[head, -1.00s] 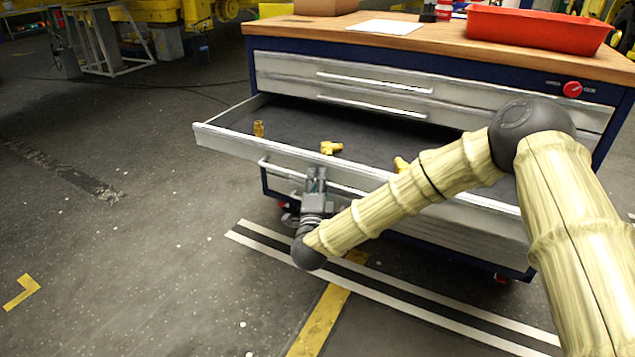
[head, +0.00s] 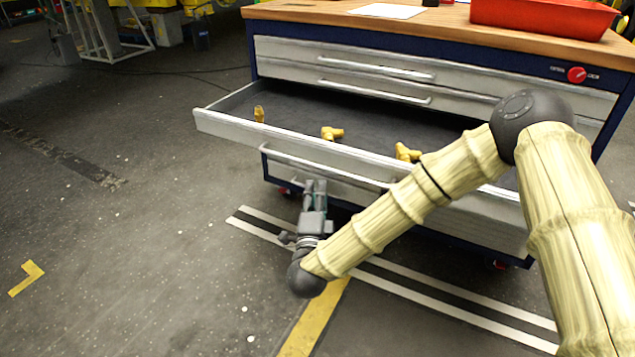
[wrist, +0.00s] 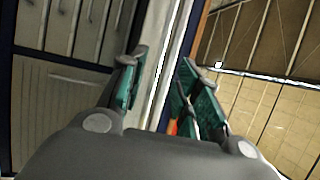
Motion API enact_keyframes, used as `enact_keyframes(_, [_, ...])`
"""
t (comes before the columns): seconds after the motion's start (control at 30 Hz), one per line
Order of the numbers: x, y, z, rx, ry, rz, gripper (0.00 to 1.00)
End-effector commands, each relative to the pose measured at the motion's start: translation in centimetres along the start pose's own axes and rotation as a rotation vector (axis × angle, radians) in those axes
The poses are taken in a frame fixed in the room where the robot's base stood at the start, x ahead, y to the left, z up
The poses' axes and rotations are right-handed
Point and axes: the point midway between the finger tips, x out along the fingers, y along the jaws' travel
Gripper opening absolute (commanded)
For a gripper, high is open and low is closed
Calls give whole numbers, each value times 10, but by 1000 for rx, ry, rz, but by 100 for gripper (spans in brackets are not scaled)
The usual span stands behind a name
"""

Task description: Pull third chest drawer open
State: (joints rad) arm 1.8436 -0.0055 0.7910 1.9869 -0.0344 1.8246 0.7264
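The third chest drawer (head: 280,139) is pulled well out of the blue chest in the head view, its dark inside showing. Several yellow pipe fittings (head: 332,132) lie in it. A long handle bar (head: 290,163) shows just below its front panel. My gripper (head: 314,186) is below and in front of this handle, pointing toward the chest, and looks apart from it. In the wrist view its two green-padded fingers (wrist: 163,75) are spread, with a pale panel edge visible beyond the gap. Nothing is held between them. My arm hides the drawer's right part.
Two shut drawers (head: 345,72) are above the open one. A red bin (head: 545,15) and a white sheet (head: 388,10) lie on the wooden top (head: 440,27). The floor to the left is clear apart from markings.

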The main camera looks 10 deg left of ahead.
Motion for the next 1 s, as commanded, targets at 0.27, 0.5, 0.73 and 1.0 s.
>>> enact_keyframes(0.27, [-19,0,0,0,1,-1,33])
enact_keyframes(0.5, [-20,0,0,0,1,-1,33])
enact_keyframes(0.73, [-20,1,0,-3,-2,2,33])
enact_keyframes(1.0, [-58,76,-15,-195,-144,175,33])
